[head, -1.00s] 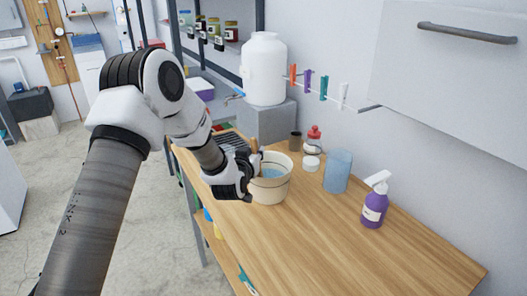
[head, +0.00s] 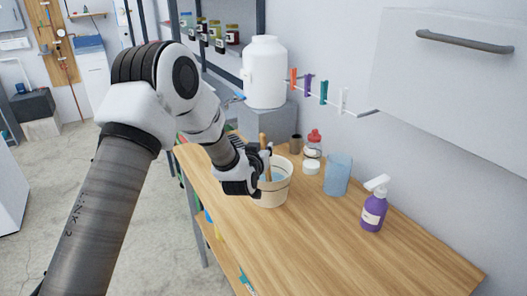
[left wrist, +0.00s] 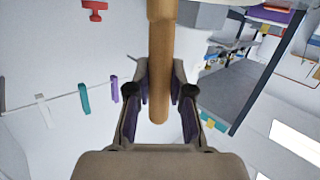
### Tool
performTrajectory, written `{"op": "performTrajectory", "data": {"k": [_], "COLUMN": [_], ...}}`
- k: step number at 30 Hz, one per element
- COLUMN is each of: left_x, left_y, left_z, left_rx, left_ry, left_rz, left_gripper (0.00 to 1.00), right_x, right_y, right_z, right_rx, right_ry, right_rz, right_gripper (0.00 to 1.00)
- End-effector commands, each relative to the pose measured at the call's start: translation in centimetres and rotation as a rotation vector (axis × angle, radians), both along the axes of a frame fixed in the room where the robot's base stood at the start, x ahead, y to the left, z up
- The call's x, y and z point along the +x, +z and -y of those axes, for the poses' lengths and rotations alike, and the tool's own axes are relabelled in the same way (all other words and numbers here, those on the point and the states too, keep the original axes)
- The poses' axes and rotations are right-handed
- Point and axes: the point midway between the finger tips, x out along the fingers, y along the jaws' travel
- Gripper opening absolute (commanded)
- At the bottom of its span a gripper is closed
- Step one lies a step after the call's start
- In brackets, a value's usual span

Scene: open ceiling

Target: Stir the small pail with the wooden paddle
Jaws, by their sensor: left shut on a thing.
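My left gripper (head: 263,162) is at the pail's left rim, shut on the wooden paddle (head: 263,142). The paddle's handle rises upright above the fingers. In the left wrist view the paddle handle (left wrist: 160,60) stands between the two fingers (left wrist: 159,92). My right gripper is not in view.
Behind the pail stand a brown cup (head: 296,144), a red-topped jar (head: 313,143) and a white lid (head: 311,167). A blue cup (head: 338,175) and a purple spray bottle (head: 374,208) stand to the right. The front of the worktop (head: 330,250) is clear.

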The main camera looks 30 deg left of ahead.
Motion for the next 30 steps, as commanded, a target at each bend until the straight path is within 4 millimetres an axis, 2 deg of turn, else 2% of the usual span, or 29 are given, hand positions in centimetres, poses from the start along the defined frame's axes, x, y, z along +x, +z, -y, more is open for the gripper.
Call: {"op": "performTrajectory", "data": {"k": [3, 24, 30], "left_x": [0.0, 0.0, 0.0], "left_y": [1.6, 8.2, 8.6], "left_z": [0.0, 0.0, 0.0], "left_rx": [0.000, 0.000, 0.000], "left_ry": [0.000, 0.001, 0.001], "left_rz": [0.002, 0.001, 0.000], "left_gripper": [0.00, 0.00, 0.00], "right_x": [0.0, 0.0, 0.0], "right_y": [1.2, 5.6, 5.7], "right_z": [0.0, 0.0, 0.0], "right_rx": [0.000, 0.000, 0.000], "right_ry": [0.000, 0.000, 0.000], "right_rz": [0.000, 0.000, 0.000], "right_gripper": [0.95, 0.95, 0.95]}}
